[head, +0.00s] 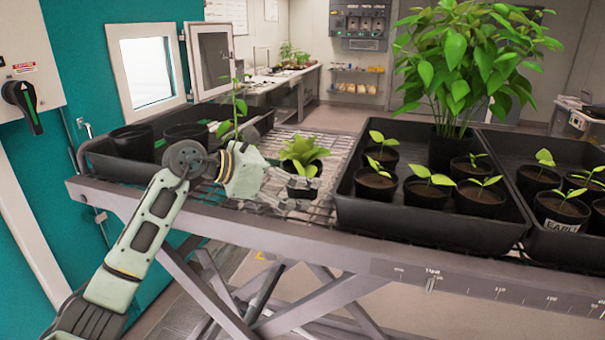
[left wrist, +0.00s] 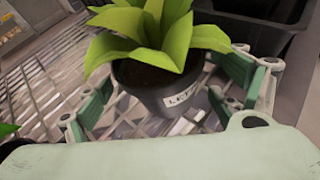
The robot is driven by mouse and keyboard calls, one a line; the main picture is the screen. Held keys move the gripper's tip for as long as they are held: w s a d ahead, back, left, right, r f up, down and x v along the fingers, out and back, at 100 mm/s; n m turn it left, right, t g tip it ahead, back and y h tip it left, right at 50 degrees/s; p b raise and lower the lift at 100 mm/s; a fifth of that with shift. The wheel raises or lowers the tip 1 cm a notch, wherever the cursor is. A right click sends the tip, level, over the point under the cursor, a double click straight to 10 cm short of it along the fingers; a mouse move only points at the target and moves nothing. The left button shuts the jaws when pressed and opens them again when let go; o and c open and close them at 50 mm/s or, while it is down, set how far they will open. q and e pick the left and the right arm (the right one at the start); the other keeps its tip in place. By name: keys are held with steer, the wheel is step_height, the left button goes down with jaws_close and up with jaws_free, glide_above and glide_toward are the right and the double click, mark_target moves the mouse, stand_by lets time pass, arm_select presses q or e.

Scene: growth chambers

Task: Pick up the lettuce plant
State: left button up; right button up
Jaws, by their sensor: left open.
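The lettuce plant (head: 303,152) has bright green leaves and stands upright in a small black pot on the wire-mesh bench top. In the left wrist view the lettuce plant (left wrist: 158,75) is close in front, and its pot carries a white label that I can only partly read. My left gripper (head: 290,190) is open at the near side of the pot. In the left wrist view the fingers of my left gripper (left wrist: 165,105) lie to either side of the pot, with gaps between them and the pot. My right gripper is not in view.
A black tray (head: 440,232) of potted seedlings and a tall leafy plant (head: 460,65) stands right of the lettuce. Another seedling tray (head: 560,245) is farther right. A black tray (head: 105,165) with empty pots is on the left. Bare mesh (head: 335,145) lies behind the lettuce.

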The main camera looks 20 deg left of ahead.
arm_select(q)
steer(key=shift+d+f, duration=0.1)
steer(key=shift+f, duration=0.1)
steer(key=shift+s, duration=0.15)
steer(key=c, duration=1.5)
steer(key=shift+c, duration=0.2)
